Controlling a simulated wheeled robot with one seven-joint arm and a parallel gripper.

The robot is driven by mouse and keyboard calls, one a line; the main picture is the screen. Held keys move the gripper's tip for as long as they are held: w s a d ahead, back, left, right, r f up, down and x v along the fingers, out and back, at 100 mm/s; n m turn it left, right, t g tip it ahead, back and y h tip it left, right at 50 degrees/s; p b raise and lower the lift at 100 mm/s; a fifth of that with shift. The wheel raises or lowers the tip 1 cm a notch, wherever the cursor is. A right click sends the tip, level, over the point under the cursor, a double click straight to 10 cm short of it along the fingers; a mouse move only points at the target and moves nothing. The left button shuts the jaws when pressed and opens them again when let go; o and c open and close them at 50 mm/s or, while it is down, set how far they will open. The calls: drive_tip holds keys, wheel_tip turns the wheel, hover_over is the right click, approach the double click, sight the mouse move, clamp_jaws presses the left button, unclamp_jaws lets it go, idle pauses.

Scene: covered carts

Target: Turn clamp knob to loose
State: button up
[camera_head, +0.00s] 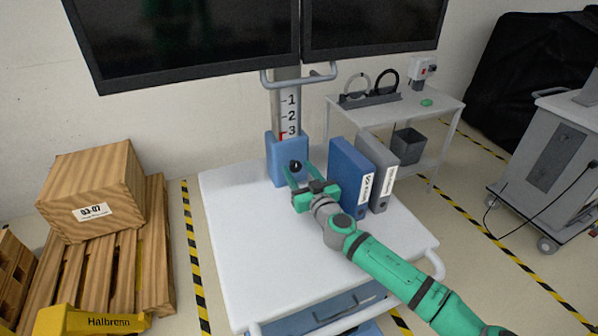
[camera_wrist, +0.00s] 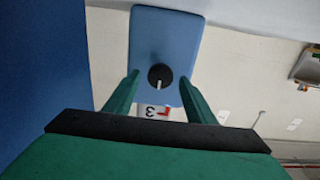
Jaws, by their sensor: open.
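The clamp knob (camera_head: 296,166) is a small black round knob with a white mark on the front of a blue clamp block (camera_head: 273,160). The block sits around the grey column (camera_head: 288,98) at the back of the white cart. My gripper (camera_head: 298,174) is open and empty in front of the knob. It also shows in the wrist view (camera_wrist: 164,86), with a green finger on each side. I cannot tell whether a finger touches the knob.
A blue binder (camera_head: 343,165) and a grey binder (camera_head: 378,160) stand on the cart top (camera_head: 245,235), close to the right of my gripper. Two dark monitors (camera_head: 190,35) hang above. The cart's left side is clear. A wooden crate (camera_head: 90,190) stands at left.

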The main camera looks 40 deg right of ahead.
drive_tip(key=shift+c, duration=0.6)
drive_tip(key=c, duration=0.9)
drive_tip(key=shift+n, duration=0.3)
drive_tip(key=n, duration=0.4)
drive_tip(key=shift+n, duration=0.4)
drive_tip(key=n, duration=0.5)
drive_tip(key=shift+f, duration=0.15)
drive_tip(key=n, duration=0.6)
drive_tip(key=shift+f+n, duration=0.1)
drive_tip(key=shift+n, duration=0.3)
drive_tip(key=n, duration=0.6)
drive_tip(key=shift+f, duration=0.1)
drive_tip(key=shift+n, duration=0.4)
